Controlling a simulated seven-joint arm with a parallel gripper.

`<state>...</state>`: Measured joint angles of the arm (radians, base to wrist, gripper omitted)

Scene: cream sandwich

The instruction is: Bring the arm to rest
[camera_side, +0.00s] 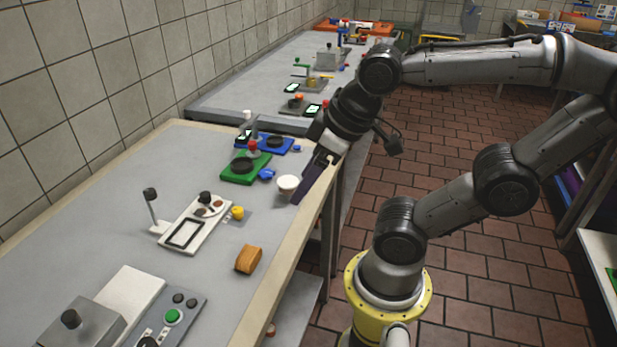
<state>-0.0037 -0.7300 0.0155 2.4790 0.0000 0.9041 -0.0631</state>
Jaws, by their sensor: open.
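My gripper (301,194) points down at the right edge of the near counter (110,225), beside a small white cup (288,184). It holds nothing that I can see; its fingers look dark and overlap in this view. I cannot tell whether the fingers touch the cup. A brown bread-like piece (249,260) lies on the counter nearer the camera, apart from the gripper. My arm reaches in from the right, bent above the floor.
A white station with a lever (184,228) and a yellow knob (237,212) stands mid-counter. Green (240,172) and blue (277,147) stations lie behind. A control panel (172,316) is at the front. The tiled floor (450,250) right of the counter is clear.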

